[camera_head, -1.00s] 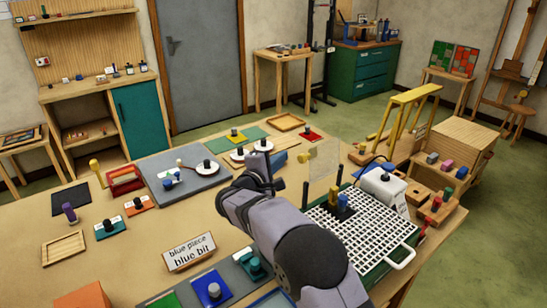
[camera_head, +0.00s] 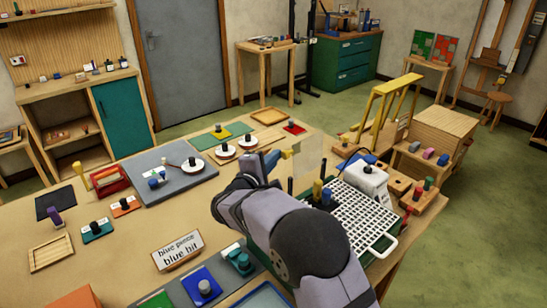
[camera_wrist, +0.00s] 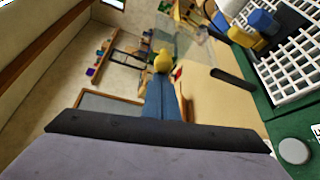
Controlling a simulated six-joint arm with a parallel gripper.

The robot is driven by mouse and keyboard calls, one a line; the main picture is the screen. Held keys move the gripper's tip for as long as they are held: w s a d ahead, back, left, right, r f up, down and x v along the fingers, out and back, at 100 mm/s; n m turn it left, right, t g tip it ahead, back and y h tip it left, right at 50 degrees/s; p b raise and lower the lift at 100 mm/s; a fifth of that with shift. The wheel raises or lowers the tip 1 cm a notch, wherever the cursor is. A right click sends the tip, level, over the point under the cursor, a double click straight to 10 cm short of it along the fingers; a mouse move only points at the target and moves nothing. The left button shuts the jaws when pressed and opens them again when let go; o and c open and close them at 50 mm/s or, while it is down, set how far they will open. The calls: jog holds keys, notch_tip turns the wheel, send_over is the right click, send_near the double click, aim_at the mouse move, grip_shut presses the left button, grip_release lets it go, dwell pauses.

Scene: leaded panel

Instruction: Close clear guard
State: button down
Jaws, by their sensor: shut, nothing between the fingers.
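The clear guard (camera_head: 309,154) is a see-through panel standing raised at the far left end of the green grid-topped unit (camera_head: 262,240). A yellow knob (camera_head: 286,154) sits at its left edge. In the wrist view the guard (camera_wrist: 198,50) is faint, with the yellow knob (camera_wrist: 163,61) in front of it. My gripper (camera_head: 276,156) has its blue fingers together and empty, with the tips at or very close to the knob. The wrist view also shows the shut fingers (camera_wrist: 160,82) pointing at the knob; I cannot tell whether they touch. My arm hides part of the unit.
The white grid (camera_head: 365,214) has yellow and blue pegs beside it, and dark posts (camera_head: 323,168) stand near the guard. A white container (camera_head: 366,177) is behind the grid. White discs with black knobs (camera_head: 225,150) lie left of my gripper. Bare tabletop (camera_head: 130,240) is at the left.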

jog(key=shift+s+d+f+m+b, duration=0.15)
jog(key=shift+f+m+b, duration=0.15)
jog(key=shift+b, duration=1.3)
jog(key=s+d+f+m+t+h+b, duration=0.2)
jog(key=m+b, duration=0.5)
jog(key=b, duration=1.7)
jog(key=s+d+f+m+t+h+b, duration=0.2)
jog(key=s+d+m+b, duration=0.3)
jog(key=b, duration=1.9)
jog(key=shift+m+h, duration=0.5)
jog(key=shift+m, duration=0.4)
jog(key=shift+s+d+b, duration=0.15)
jog(key=shift+b, duration=0.4)
jog(key=shift+r, duration=0.15)
